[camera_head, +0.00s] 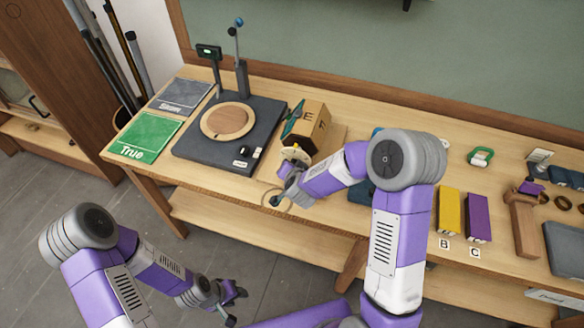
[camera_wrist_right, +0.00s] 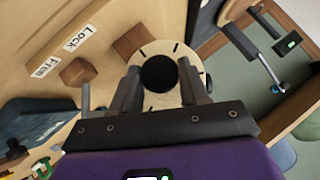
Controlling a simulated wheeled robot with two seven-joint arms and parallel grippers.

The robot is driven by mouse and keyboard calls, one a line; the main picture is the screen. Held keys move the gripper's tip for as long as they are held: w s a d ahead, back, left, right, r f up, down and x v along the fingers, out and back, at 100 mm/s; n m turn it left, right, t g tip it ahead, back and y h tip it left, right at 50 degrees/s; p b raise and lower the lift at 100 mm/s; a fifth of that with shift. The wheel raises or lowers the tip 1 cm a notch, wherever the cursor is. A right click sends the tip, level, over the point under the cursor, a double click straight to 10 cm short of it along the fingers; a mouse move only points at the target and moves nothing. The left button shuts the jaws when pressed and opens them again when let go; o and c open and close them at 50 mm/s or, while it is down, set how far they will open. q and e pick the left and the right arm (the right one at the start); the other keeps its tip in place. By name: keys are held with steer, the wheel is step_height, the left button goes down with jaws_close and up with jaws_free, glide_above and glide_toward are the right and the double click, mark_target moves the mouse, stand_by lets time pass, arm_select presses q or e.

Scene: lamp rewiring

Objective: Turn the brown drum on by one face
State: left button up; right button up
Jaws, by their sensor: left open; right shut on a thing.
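The brown drum (camera_head: 312,128) is a many-sided box with letters on its faces; an "E" shows on one face. It stands on the bench just right of the dark turntable board. My right gripper (camera_head: 286,186) is at its near end. In the right wrist view my right gripper (camera_wrist_right: 160,78) has its two fingers on either side of a round black knob (camera_wrist_right: 158,74), in front of a pale disc (camera_wrist_right: 172,50) with dark marks, and is shut on it. My left gripper (camera_head: 233,299) is open and empty, low over the floor in front of the bench.
Labels "Lock" (camera_wrist_right: 82,38) and "Free" (camera_wrist_right: 44,67) sit near wooden blocks in the wrist view. A green "True" mat (camera_head: 146,137) and a grey mat (camera_head: 181,96) lie left of the board (camera_head: 195,150). Yellow (camera_head: 450,212) and purple (camera_head: 478,218) blocks stand to the right.

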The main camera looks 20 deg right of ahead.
steer(key=o, duration=1)
steer(key=v, duration=0.7)
steer(key=shift+s+r, duration=0.1)
steer(key=shift+s, duration=0.15)
